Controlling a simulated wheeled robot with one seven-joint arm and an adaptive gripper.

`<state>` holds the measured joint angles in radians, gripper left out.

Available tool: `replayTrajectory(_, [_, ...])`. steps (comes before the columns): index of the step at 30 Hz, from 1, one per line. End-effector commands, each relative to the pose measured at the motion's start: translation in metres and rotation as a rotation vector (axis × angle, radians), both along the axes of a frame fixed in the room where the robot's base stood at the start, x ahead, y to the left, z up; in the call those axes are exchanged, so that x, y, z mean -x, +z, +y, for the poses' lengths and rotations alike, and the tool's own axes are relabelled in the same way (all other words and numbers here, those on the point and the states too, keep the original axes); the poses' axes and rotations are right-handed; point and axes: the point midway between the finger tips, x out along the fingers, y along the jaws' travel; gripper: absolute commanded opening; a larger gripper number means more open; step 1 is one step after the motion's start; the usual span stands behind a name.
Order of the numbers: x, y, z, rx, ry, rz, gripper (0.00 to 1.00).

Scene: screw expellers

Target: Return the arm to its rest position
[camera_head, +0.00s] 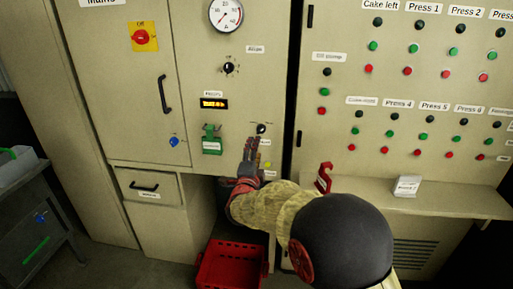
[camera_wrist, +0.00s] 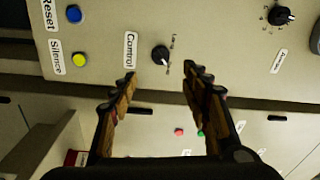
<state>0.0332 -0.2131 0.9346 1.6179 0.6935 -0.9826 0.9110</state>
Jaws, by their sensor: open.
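My gripper (camera_head: 252,155) is raised in front of the control cabinet (camera_head: 240,105), near a small black knob (camera_head: 261,128) low on the panel. In the wrist view my gripper (camera_wrist: 160,80) is open, with its two fingers apart and nothing between them. The black knob labelled Control (camera_wrist: 160,55) shows beyond the gap between the fingertips. I cannot tell if a finger touches the panel. My forearm, in tan cover with a dark joint, reaches up from the lower right in the head view.
A red crate (camera_head: 230,268) stands on the floor below. A grey cart (camera_head: 35,210) is at left.

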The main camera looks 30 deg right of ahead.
Motion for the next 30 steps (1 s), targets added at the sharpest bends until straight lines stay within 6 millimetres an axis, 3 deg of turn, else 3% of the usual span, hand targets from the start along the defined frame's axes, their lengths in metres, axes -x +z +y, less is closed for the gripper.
replayTrajectory(16, [-0.001, -0.003, 0.001, 0.021, 0.003, 0.025, 0.47])
replayTrajectory(20, [-0.011, -0.035, 0.018, 0.055, 0.078, 0.183, 0.47])
replayTrajectory(23, [-0.009, -0.088, 0.047, 0.102, 0.205, 0.395, 0.47])
replayTrajectory(26, [0.008, -0.125, 0.081, 0.169, 0.365, 0.603, 0.47])
replayTrajectory(30, [0.054, -0.143, 0.126, 0.286, 0.600, 0.846, 0.47])
